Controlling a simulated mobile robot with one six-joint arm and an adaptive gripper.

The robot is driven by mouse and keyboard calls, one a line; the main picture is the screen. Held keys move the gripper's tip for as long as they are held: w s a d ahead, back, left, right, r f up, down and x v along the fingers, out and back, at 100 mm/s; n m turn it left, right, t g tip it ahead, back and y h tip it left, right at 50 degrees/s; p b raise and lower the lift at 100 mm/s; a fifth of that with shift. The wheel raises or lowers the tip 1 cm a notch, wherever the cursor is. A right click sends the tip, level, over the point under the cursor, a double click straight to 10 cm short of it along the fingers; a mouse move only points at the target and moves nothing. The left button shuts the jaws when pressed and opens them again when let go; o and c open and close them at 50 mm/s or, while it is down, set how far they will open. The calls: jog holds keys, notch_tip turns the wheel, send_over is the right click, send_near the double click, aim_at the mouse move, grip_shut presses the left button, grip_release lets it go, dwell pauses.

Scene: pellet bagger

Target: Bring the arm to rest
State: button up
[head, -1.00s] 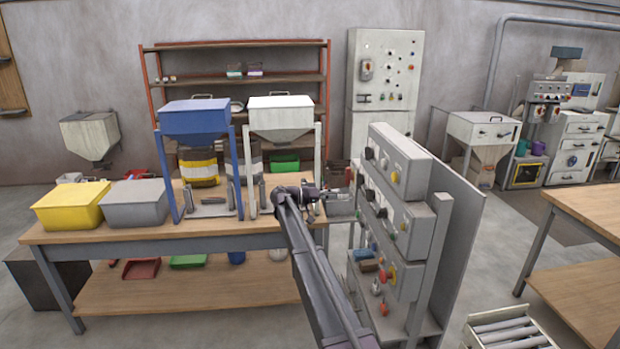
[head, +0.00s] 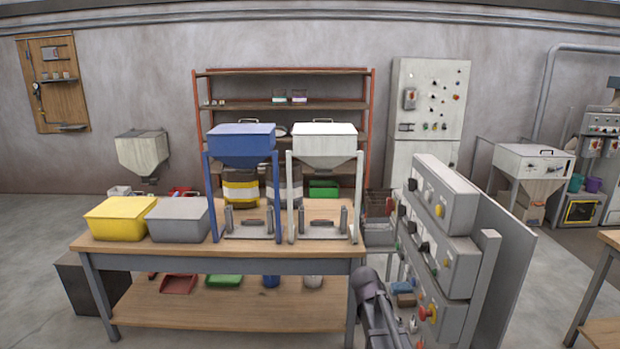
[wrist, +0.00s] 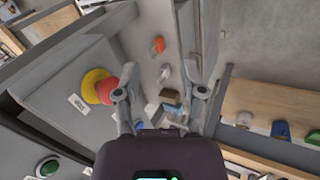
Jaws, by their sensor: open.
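My gripper (wrist: 161,93) shows in the wrist view with its two fingers spread apart and nothing between them that it holds. It is by the grey control panel, which fills the left of that view. A red button on a yellow ring (wrist: 98,88) lies left of the left finger. In the head view my arm (head: 376,305) is folded low at the bottom, in front of the control panel (head: 440,215). My fingers cannot be made out there.
A wooden bench (head: 250,258) with a blue hopper (head: 242,140), a white hopper (head: 323,140), a yellow bin (head: 122,218) and a grey bin (head: 178,218) stands left of my arm. Another table (head: 600,290) is at the right edge. Floor between panel and right table looks clear.

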jog(key=s+a+f+n+y, duration=0.1)
jog(key=s+a+y, duration=0.1)
jog(key=s, duration=0.4)
jog(key=s+a+f+n+y, duration=0.1)
jog(key=s+a+y, duration=0.2)
jog(key=s, duration=0.4)
jog(key=shift+s+a+f+y, duration=0.15)
jog(key=shift+s+a+y, duration=0.15)
jog(key=shift+a, duration=0.2)
jog(key=shift+s, duration=0.1)
